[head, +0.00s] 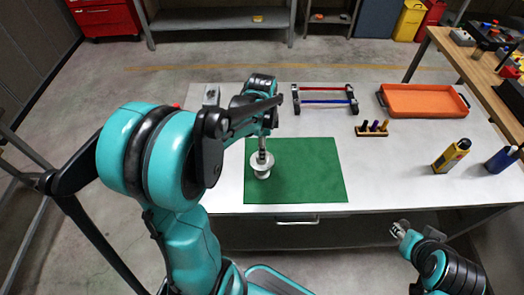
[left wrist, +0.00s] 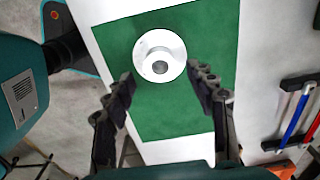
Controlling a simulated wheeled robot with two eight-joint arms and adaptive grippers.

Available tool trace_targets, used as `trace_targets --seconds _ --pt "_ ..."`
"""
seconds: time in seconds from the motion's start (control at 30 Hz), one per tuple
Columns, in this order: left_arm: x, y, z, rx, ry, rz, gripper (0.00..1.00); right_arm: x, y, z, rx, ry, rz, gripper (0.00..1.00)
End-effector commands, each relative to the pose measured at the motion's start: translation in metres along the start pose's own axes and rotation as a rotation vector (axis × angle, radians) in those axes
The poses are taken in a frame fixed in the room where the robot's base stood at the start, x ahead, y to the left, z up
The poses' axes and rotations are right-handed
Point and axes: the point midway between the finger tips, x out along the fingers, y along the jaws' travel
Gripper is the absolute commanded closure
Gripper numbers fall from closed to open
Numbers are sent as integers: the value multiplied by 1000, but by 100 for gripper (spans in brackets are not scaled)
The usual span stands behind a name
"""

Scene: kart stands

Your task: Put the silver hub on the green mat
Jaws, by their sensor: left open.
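The silver hub (head: 261,170) rests on the left part of the green mat (head: 312,172), its round flange showing. In the left wrist view the hub (left wrist: 160,54) lies on the green mat (left wrist: 205,25), near the mat's edge. My left gripper (head: 262,157) is just above the hub in the head view. In the left wrist view its two fingers (left wrist: 165,92) are spread apart, with the hub beyond their tips and nothing between them. My right gripper (head: 400,229) is at the lower right, off the table's front edge; its jaws are too small to judge.
A rack with red and blue bars (head: 325,101), an orange tray (head: 423,113), a small wooden block with pegs (head: 372,132) and a yellow bottle (head: 451,155) stand on the white table (head: 395,180). The table is clear just right of the mat.

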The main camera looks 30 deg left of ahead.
Motion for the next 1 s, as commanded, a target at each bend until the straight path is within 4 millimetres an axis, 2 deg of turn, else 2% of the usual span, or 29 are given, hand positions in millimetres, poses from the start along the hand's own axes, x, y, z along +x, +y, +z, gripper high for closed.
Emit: trace_targets --seconds 0.03,0.2,0.47,0.57,0.8,1.0 --pt "-15 1 0 0 0 0 44 -6 0 -4 0 0 0 60" --pt "-48 0 0 0 0 0 44 -12 0 -9 0 0 0 60" --pt "-71 5 -2 -21 4 -13 44 -16 0 -11 0 0 0 60" --pt "-80 18 -7 -103 25 -61 44 -16 0 -11 0 0 0 60" --pt "-102 82 -27 -514 209 -247 44 -16 0 -11 0 0 0 60" --pt "-102 123 -37 -824 427 -311 44 -16 0 -11 0 0 0 60"
